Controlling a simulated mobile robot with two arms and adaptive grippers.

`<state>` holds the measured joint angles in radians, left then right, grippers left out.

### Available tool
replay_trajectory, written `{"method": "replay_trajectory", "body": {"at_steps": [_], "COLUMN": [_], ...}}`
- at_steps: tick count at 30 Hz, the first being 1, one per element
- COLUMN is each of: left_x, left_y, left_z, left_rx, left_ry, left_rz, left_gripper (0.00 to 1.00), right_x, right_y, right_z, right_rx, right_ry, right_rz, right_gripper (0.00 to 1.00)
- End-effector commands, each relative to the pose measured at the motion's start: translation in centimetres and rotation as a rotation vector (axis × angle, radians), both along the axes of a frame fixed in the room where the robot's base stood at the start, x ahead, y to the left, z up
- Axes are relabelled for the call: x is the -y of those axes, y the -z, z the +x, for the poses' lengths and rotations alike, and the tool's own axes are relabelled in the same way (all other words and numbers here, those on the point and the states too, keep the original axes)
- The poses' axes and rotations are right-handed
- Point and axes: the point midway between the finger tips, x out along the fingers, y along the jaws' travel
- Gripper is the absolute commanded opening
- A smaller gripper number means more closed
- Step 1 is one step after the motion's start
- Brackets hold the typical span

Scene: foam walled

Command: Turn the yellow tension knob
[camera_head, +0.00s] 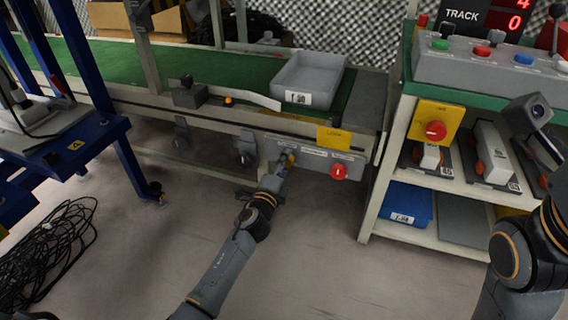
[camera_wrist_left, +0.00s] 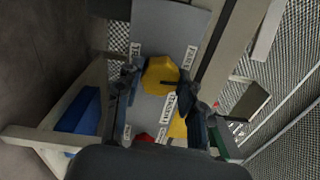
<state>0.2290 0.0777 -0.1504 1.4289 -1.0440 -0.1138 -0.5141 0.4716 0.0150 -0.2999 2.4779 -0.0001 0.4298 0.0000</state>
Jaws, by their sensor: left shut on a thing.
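The yellow tension knob (camera_wrist_left: 161,75) sits on a grey panel with white labels in the left wrist view. My left gripper (camera_wrist_left: 160,82) has a finger on each side of it and is shut on it. The grey panel (camera_head: 316,161) is on the front side of the conveyor and also carries a red knob (camera_head: 338,171) to the right. My right arm shows at the right edge, but its fingertips cannot be made out.
A grey bin (camera_head: 307,80) stands on the green conveyor belt (camera_head: 222,71). A shelf unit (camera_head: 392,196) at the right holds a blue bin (camera_head: 406,204) and a control box above. A blue frame (camera_head: 105,140) and black cables (camera_head: 50,250) are at the left.

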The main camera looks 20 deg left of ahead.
Motion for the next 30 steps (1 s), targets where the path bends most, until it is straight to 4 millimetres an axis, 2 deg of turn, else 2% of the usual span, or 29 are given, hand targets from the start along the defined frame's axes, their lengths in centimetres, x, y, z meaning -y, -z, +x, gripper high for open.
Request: {"method": "replay_trajectory", "body": {"at_steps": [14, 15, 17, 18, 26, 30], "left_x": [0.14, 0.13, 0.12, 0.11, 0.04, -0.07], "left_y": [0.14, 0.15, 0.14, 0.13, 0.06, 0.21], "left_z": [-0.06, -0.06, -0.05, -0.05, -0.05, -0.94], "left_rx": [-0.002, -0.002, -0.002, -0.002, -0.001, -0.003], "left_ry": [0.003, 0.003, 0.003, 0.002, 0.001, -0.001], "left_rz": [0.011, 0.011, 0.011, 0.011, 0.011, 0.013], "left_gripper": [0.07, 0.47, 0.59, 0.62, 0.62, 0.62], "right_x": [-0.09, -0.11, -0.13, -0.14, -0.07, -0.04], "right_y": [0.06, 0.07, 0.08, 0.08, 0.02, 0.00], "right_z": [0.02, 0.02, 0.02, 0.03, -0.05, -0.06], "right_rx": [0.000, 0.001, 0.000, 0.000, 0.003, 0.003], "right_ry": [0.003, 0.004, 0.004, 0.005, 0.003, 0.003], "right_rz": [-0.007, -0.008, -0.010, -0.011, -0.007, -0.005], "right_gripper": [0.40, 0.40, 0.40, 0.40, 0.40, 0.40]}}
